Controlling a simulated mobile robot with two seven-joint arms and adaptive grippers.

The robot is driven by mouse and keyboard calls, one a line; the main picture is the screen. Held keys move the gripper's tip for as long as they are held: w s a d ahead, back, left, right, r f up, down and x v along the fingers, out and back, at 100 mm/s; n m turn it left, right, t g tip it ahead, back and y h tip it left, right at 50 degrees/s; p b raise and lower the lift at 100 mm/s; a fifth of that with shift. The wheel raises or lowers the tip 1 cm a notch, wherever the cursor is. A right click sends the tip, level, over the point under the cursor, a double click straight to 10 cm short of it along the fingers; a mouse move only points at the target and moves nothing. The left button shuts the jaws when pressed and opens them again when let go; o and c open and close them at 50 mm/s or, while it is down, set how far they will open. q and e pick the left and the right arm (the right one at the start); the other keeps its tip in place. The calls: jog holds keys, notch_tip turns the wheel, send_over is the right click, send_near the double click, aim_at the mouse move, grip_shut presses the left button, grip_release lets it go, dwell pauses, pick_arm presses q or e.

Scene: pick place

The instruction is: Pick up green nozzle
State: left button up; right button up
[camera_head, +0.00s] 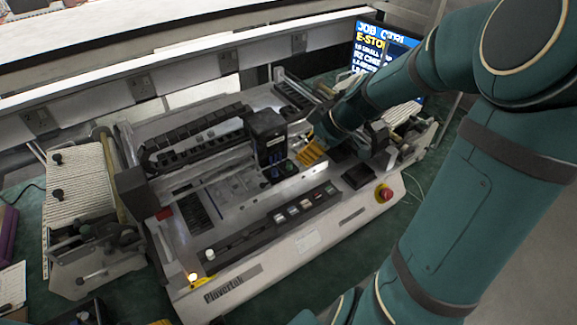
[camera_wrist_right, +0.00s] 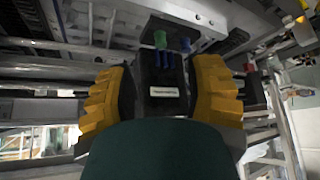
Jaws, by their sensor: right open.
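The green nozzle (camera_wrist_right: 160,40) is small and sits at the underside of a dark block in the right wrist view, beyond my fingertips and near the middle. In the head view the right gripper (camera_head: 312,152) is at the machine, just right of the black head unit. My left gripper is not clearly in view.
The black head unit (camera_head: 267,132) stands on the grey machine (camera_head: 330,208) close to my gripper. A red stop button (camera_head: 385,194) is at its front right. A screen (camera_head: 385,50) is behind. A feeder with white strips (camera_head: 80,185) is at left. Rails crowd the wrist view.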

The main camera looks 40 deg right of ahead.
aim_at(290, 163)
jog(key=b+x, duration=0.1)
jog(key=x, duration=0.7)
jog(key=shift+w+a, duration=0.15)
jog(key=shift+w, duration=0.05)
grip_shut()
